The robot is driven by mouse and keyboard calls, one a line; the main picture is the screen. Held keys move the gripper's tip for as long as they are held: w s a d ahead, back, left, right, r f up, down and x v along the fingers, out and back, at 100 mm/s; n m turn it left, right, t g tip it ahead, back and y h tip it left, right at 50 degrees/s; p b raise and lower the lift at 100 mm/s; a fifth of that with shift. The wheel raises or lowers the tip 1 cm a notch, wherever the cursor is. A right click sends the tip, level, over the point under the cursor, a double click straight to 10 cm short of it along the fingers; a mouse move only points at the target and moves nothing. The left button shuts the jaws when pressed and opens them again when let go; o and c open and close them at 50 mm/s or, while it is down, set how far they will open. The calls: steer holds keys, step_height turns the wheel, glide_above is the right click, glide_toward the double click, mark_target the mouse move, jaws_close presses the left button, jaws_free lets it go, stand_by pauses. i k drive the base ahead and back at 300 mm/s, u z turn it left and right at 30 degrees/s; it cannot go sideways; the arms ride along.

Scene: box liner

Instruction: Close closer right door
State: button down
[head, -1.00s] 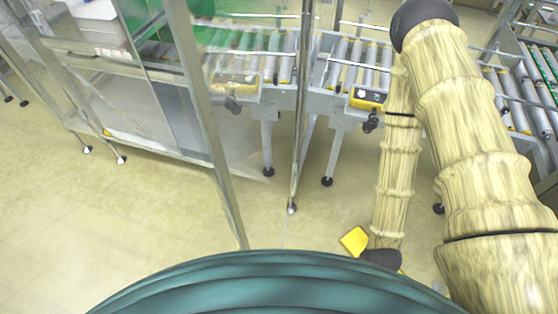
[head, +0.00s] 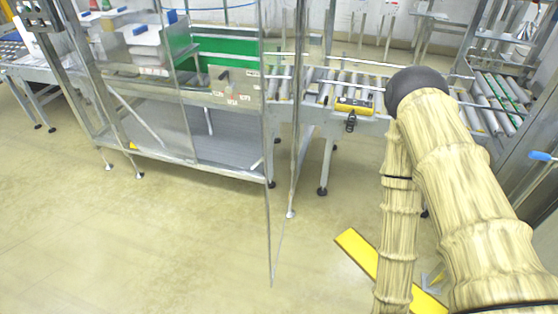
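The closer right door is most likely the tall clear panel (head: 280,180) with thin metal edges. It stands out from the machine front, swung open, and I see it almost edge-on. Its hinge-side edge seems to be by the upright post (head: 297,130), though the clear panel makes this hard to tell. The machine opening behind it shows a grey lower shelf (head: 225,150) and a green panel (head: 228,45). My arm rises at the right, bends at a dark elbow and runs down out of the bottom edge. My gripper is out of view.
Another roller conveyor (head: 495,100) stands farther right. A yellow strip (head: 358,252) lies on the floor beside my forearm. The floor (head: 150,240) at front left is clear.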

mark_target(279, 22)
steer(key=k, duration=0.45)
steer(key=z, duration=1.65)
steer(key=i, duration=0.9)
steer(key=u, duration=1.8)
